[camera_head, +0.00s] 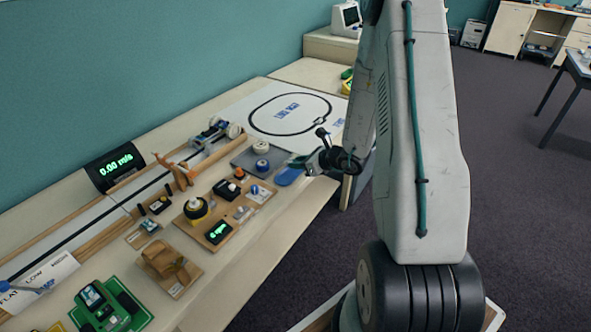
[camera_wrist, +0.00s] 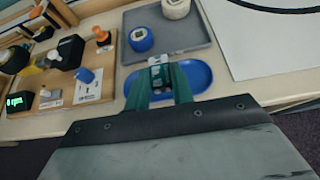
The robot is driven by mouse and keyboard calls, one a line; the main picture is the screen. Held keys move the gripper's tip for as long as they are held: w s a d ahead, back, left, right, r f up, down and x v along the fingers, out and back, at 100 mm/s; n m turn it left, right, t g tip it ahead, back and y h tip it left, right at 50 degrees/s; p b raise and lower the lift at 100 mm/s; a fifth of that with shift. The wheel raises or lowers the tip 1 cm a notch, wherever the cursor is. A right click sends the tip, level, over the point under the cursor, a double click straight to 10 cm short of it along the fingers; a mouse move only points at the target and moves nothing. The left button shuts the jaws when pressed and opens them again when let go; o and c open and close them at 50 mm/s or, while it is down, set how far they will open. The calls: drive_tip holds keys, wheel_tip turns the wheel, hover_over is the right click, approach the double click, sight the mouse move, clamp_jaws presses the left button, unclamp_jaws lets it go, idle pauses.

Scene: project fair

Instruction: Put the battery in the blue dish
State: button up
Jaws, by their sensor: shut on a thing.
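The blue dish (camera_head: 289,177) is a shallow oval at the front right edge of the bench. It also shows in the wrist view (camera_wrist: 203,75), partly covered by my fingers. My gripper (camera_wrist: 159,82) has green fingers and is shut on a small pale thing with dark marks, which I take for the battery (camera_wrist: 158,70). In the wrist view the battery overlaps the dish's left-middle part; the gap between them is hard to judge. In the head view my gripper (camera_head: 308,163) is just above and right of the dish, and the battery cannot be made out.
A grey tray (camera_wrist: 190,38) with a blue-and-white roll (camera_wrist: 141,39) and a white roll (camera_wrist: 176,8) lies behind the dish. A wooden board (camera_wrist: 95,90) with small parts, including a blue piece (camera_wrist: 84,75), lies to the left. The bench's front edge is close.

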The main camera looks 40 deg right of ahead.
drive_tip(key=shift+w+a, duration=0.15)
drive_tip(key=shift+w, duration=0.5)
drive_tip(key=shift+w+f, duration=0.1)
drive_tip(key=shift+f, duration=1.7)
drive_tip(key=shift+f, duration=0.15)
drive_tip(key=o, duration=1)
